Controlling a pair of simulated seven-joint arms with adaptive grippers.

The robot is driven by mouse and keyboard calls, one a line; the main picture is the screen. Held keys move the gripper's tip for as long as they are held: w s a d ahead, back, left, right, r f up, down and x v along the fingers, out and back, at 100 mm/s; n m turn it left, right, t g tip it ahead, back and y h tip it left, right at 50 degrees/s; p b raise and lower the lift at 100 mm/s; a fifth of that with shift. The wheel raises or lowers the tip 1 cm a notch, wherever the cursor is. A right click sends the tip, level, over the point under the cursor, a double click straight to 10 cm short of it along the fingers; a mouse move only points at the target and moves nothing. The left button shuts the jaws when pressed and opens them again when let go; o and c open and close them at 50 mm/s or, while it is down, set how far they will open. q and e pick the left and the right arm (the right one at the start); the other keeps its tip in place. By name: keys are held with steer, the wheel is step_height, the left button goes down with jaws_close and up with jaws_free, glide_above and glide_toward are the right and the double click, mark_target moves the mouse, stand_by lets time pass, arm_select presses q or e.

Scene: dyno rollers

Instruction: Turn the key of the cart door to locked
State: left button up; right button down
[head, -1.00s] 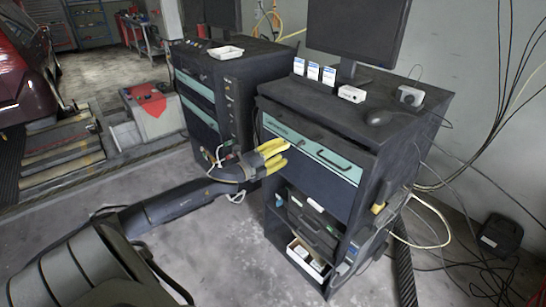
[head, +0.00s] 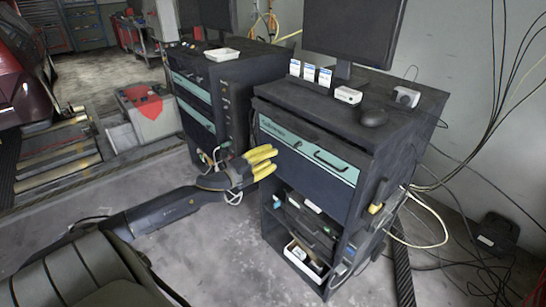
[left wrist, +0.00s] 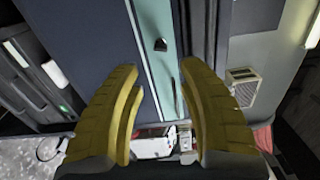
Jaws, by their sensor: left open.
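The dark cart (head: 276,177) stands right of centre in the head view, with a teal strip (head: 280,135) across its dark blue front door. A small dark key (head: 297,143) shows on the strip, left of the dark bar handle (head: 330,160). In the left wrist view, the teal strip runs upright and a small dark piece, seemingly the key (left wrist: 160,45), is on it; its turn angle is unclear. My left gripper (head: 272,160) has yellow fingers, open and empty, in front of the door's left part, apart from the key. My right gripper is out of view.
A monitor (head: 355,30), small white boxes (head: 308,73) and a mouse (head: 374,117) are on the cart top. Open shelves (head: 305,225) lie below the door. A second cart (head: 235,88) stands behind left. Cables (head: 430,215) hang at right.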

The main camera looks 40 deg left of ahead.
mark_target(294, 146)
arm_select(q)
steer(key=shift+s+a+f+n, duration=0.25)
steer(key=shift+s+f+n, duration=0.75)
steer(key=shift+s, duration=0.05)
steer(key=shift+c, duration=0.7)
steer(key=s+r+n, duration=0.2)
steer(key=s+n, duration=0.1)
steer(key=n, duration=1.1)
steer(key=shift+x, duration=8.6)
steer(key=shift+r, duration=0.2)
steer(key=shift+c, duration=0.2)
jaws_close()
